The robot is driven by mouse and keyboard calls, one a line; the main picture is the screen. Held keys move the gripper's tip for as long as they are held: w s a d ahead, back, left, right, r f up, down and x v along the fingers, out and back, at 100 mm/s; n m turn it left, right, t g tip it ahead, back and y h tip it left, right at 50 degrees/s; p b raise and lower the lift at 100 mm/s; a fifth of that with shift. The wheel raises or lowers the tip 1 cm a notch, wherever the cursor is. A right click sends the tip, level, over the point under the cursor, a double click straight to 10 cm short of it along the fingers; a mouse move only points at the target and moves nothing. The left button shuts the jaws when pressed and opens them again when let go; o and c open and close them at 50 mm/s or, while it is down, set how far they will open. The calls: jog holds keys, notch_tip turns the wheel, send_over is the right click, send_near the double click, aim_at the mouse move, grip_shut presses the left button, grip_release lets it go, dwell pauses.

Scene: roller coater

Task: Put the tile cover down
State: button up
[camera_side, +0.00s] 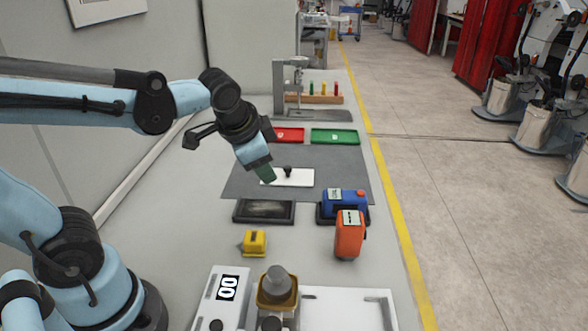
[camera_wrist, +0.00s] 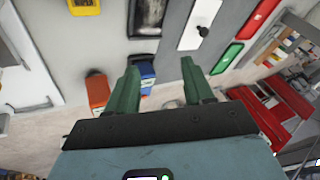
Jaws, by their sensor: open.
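The tile cover appears to be a flat white plate (camera_side: 302,181) with a black knob, lying on the dark grey mat (camera_side: 340,159). In the wrist view the white plate (camera_wrist: 199,17) and its knob show at the top, beyond my fingers. My gripper (camera_side: 266,174) has green fingers, tilted down, and appears at the left end of the plate in the side view. The wrist view shows the fingers (camera_wrist: 162,88) spread wide with nothing between them. From the side view I cannot tell how high the fingertips are above the plate.
A black-framed dark tray (camera_side: 264,211) lies in front of the mat. A blue device (camera_side: 343,203) and an orange device (camera_side: 349,238) stand at the right, and a yellow block (camera_side: 254,241) at the front. Red (camera_side: 290,135) and green (camera_side: 335,137) trays lie behind.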

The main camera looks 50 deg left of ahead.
jog(key=s+d+n, duration=0.1)
jog(key=s+d+f+n+t+h, duration=0.1)
jog(key=s+n, duration=0.1)
jog(key=s+d+n+h, duration=0.1)
jog(key=shift+s+d+f+n+t, duration=0.1)
jog(key=shift+s+f+n+t, duration=0.05)
jog(key=shift+f+n+t, duration=0.2)
